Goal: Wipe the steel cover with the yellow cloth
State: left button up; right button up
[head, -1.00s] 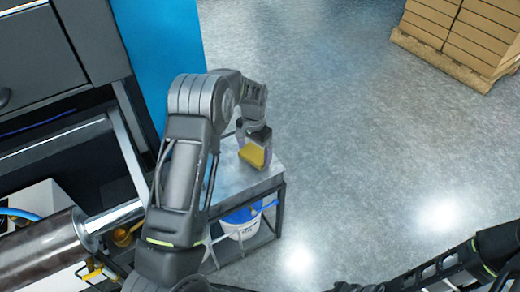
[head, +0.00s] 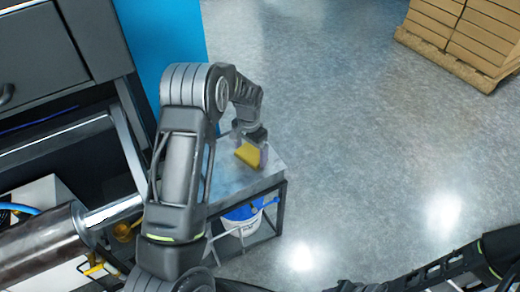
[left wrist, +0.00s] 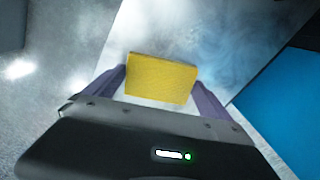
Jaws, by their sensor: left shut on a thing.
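The steel cover (head: 238,183) is the flat grey top of a low dark-framed stand. In the left wrist view, the steel cover (left wrist: 228,48) fills the upper middle and shows a hazy bluish smear. My left gripper (head: 252,150) is shut on the yellow cloth (head: 247,155), over the far right part of the cover. In the left wrist view the yellow cloth (left wrist: 160,78) is a flat block between the two purplish fingers. I cannot tell whether the cloth touches the cover. My right arm shows at lower right, but its gripper is out of view.
A white and blue bucket (head: 243,215) stands under the cover. A machine with a metal roll (head: 45,245) is at left, beside a blue panel (head: 163,50). Stacked boxes (head: 470,30) on a pallet are at upper right. The floor between is clear.

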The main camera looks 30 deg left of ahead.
pick_arm(q)
jog(key=shift+s+a, duration=0.7)
jog(key=shift+s, duration=0.3)
jog(key=shift+s+f, duration=0.1)
jog(key=shift+s, duration=0.05)
pick_arm(e)
jog(key=shift+w+d+r, duration=0.1)
jog(key=shift+w+d, duration=0.1)
jog(key=shift+d, duration=0.15)
pick_arm(q)
jog(key=shift+a, duration=0.1)
